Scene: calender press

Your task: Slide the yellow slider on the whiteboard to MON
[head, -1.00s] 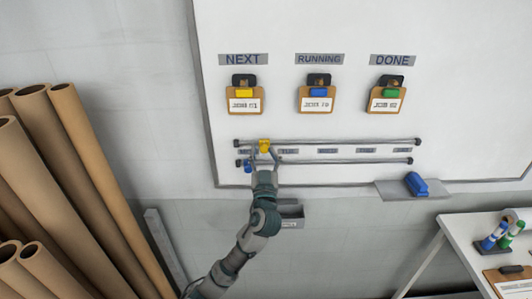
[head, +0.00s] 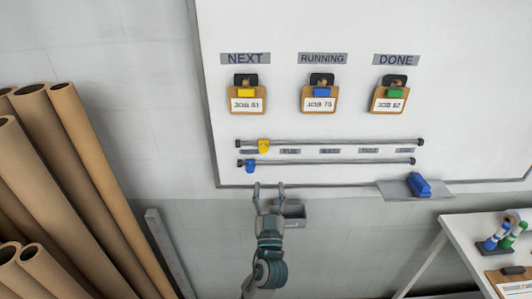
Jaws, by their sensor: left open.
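The yellow slider (head: 263,146) sits on the upper rail (head: 340,142) of the whiteboard (head: 470,100), near the rail's left end. A row of small grey day labels (head: 290,151) runs just below that rail; the leftmost label (head: 249,151) lies just left of and below the slider, its text too small to read. A blue slider (head: 250,166) sits on the lower rail (head: 340,161), near its left end. My left gripper (head: 269,186) is open and empty below the lower rail, apart from both sliders. My right gripper is out of view.
A ledge (head: 400,194) with a blue eraser (head: 418,185) is at the board's lower right. Tall brown rolls (head: 100,170) stand left. A white table (head: 457,232) stands right.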

